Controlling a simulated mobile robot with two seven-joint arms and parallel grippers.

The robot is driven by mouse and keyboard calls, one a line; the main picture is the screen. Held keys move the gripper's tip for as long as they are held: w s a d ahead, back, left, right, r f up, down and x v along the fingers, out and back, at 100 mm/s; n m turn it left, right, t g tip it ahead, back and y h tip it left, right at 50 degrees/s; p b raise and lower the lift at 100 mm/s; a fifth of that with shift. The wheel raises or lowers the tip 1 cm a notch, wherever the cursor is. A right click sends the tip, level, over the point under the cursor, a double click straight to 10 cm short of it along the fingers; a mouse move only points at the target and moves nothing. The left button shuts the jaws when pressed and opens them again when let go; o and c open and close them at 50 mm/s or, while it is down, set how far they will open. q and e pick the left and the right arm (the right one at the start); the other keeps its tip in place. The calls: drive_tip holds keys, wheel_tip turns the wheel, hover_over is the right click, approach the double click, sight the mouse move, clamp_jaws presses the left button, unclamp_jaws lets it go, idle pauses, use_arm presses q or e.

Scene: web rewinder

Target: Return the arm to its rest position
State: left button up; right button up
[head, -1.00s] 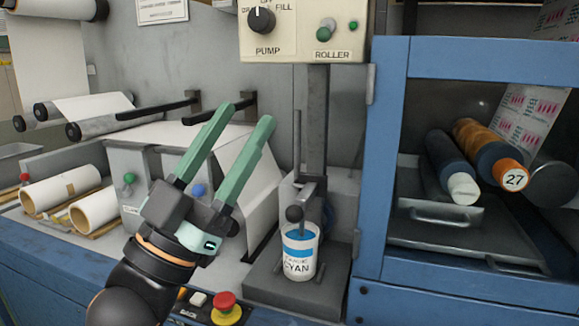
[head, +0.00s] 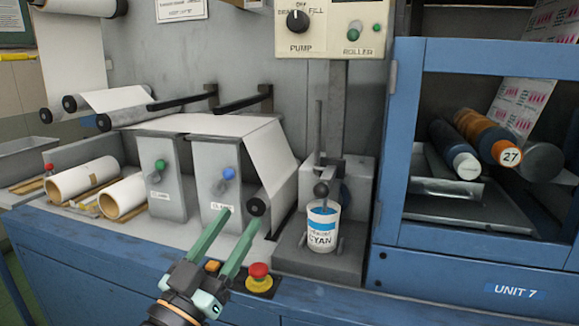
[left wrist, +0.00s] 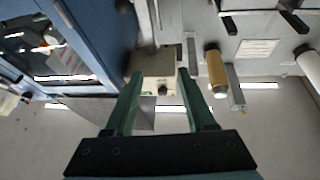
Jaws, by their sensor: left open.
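My left gripper (head: 238,228) is in the lower middle of the head view, its two green fingers spread apart with nothing between them. It is in front of the grey clamp blocks and left of the red emergency button (head: 259,270). In the left wrist view its fingers (left wrist: 158,78) also stand apart and empty, with the pump control box (left wrist: 155,68) beyond them. The picture there is turned and takes in the ceiling area. My right gripper is not in view.
A cyan ink can (head: 322,226) stands on the grey pump base. The blue cabinet (head: 470,262) with rollers inside is at the right. Paper rolls (head: 80,178) lie at the left. Two grey blocks with a green knob (head: 160,166) and a blue knob (head: 228,174) stand behind my gripper.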

use_arm(q)
drive_tip(key=s+a+f+n+g+y, duration=0.1)
drive_tip(key=s+f+g+y, duration=0.15)
drive_tip(key=f, duration=1.05)
drive_tip(key=s+a+f+n+g+y, duration=0.1)
drive_tip(key=a+f+n+g+y, duration=0.15)
drive_tip(key=f, duration=1.05)
drive_tip(key=s+a+f+g+y, duration=0.2)
drive_tip(key=s+f+g, duration=0.5)
drive_tip(key=s+f, duration=1.15)
drive_tip(key=w+a+r+t+p, duration=0.1)
drive_tip(key=a+r+p, duration=0.2)
drive_tip(key=r+p, duration=0.8)
drive_tip(key=p, duration=0.5)
drive_tip(key=shift+r+y+p, duration=0.3)
drive_tip(key=shift+r+p, duration=0.05)
drive_tip(key=shift+r, duration=0.05)
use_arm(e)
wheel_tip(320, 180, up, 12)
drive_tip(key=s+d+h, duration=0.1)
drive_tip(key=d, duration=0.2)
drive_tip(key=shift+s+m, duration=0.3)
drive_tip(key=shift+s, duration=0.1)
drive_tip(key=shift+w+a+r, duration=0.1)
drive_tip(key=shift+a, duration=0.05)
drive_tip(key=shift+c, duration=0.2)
